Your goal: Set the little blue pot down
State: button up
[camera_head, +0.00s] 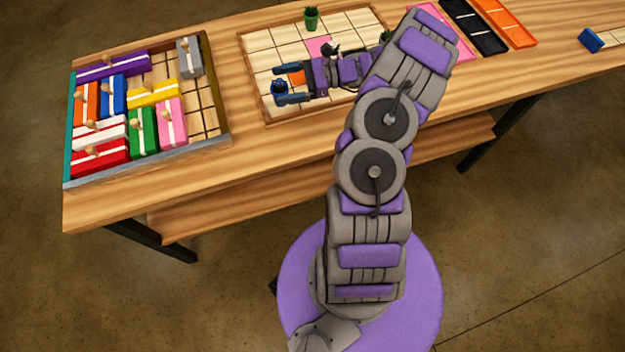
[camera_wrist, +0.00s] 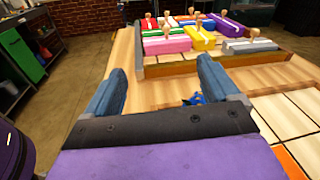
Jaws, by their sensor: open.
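The little blue pot (camera_head: 279,87) stands at the left part of the tiled board (camera_head: 262,60), by my fingertips. In the wrist view a small piece of blue (camera_wrist: 194,99) shows low between my fingers, closer to the right one; the rest is hidden behind my gripper. My gripper (camera_head: 278,84) reaches in from the right, low over the board, with its two blue fingers spread apart. In the wrist view my gripper (camera_wrist: 160,70) is also open. I cannot tell whether a finger touches the pot.
A green potted plant (camera_head: 311,19) stands at the board's back edge. An orange tile (camera_head: 297,78) and a pink tile (camera_head: 319,44) lie on the board. A walled tray of coloured knobbed blocks (camera_head: 217,133) is at left. Pink, black (camera_head: 474,27) and orange trays lie at right.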

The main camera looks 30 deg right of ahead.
jog(key=s+a+r+n+g+h, duration=0.1)
jog(key=s+a+r+n+g, duration=0.2)
jog(key=a, duration=0.4)
jog(key=s+a+r+n+g, duration=0.2)
jog(key=a+r+n+g, duration=0.15)
jog(key=a+r, duration=0.3)
jog(key=s+a+r+n+g+h, duration=0.35)
jog(key=s+a+n, duration=0.3)
jog(key=s, duration=0.25)
jog(key=s+a+n+h, duration=0.2)
jog(key=s+n+h, duration=0.35)
jog(key=s, duration=0.55)
jog(key=s+d+n+t+h, duration=0.1)
jog(key=s+d+n+h, duration=0.2)
jog(key=s, duration=0.6)
jog(key=d+h, duration=0.2)
jog(key=d, duration=0.1)
jog(key=shift+s+r+h, duration=0.25)
jog(key=shift+r+h, duration=0.05)
jog(key=shift+h, duration=0.1)
jog(key=shift+d, duration=0.2)
